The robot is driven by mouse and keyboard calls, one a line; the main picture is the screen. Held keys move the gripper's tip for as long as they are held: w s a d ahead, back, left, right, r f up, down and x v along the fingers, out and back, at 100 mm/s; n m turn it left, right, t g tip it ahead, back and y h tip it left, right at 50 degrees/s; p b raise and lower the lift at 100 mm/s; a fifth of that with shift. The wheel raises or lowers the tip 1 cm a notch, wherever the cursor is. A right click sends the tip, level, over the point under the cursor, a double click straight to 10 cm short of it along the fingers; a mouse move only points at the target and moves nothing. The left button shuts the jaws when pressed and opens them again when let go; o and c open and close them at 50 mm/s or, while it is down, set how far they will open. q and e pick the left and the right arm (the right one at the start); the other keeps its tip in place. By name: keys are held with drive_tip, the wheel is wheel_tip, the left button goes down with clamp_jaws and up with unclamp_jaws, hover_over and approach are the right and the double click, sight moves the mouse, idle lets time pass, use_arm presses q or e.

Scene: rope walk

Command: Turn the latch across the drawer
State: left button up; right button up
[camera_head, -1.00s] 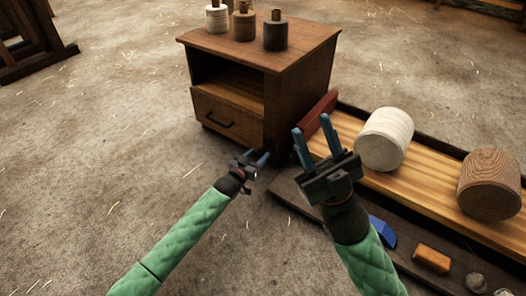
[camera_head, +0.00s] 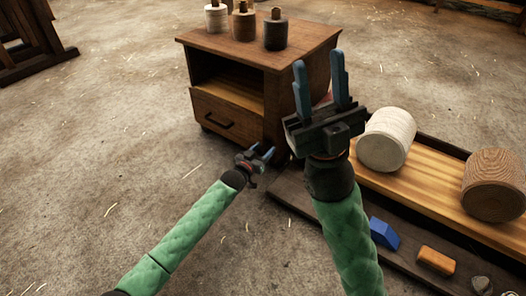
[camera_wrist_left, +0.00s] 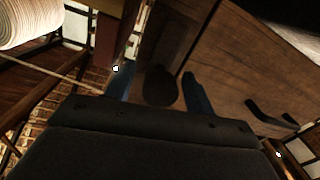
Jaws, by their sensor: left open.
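The wooden cabinet (camera_head: 312,45) stands at the back centre with an open shelf above its drawer (camera_head: 228,117). The drawer is closed and has a dark handle (camera_head: 218,124), also at right in the left wrist view (camera_wrist_left: 272,115). My left gripper (camera_head: 262,151) is open, low at the cabinet's front right corner. In the left wrist view a dark rounded piece (camera_wrist_left: 160,88) shows between its fingers; I cannot tell whether it is the latch or a cabinet foot, nor whether they touch. No latch is clear in the head view. My right gripper (camera_head: 319,70) is open and empty, right of the cabinet.
Several spools, one dark (camera_head: 276,30), stand on the cabinet. At right, a pale roll (camera_head: 386,140) and a brown roll (camera_head: 492,186) rest on a wooden bench. A blue block (camera_head: 384,233) and an orange block (camera_head: 436,258) lie on its dark lower board.

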idle(0.3)
use_arm(q)
drive_tip(key=c, duration=1)
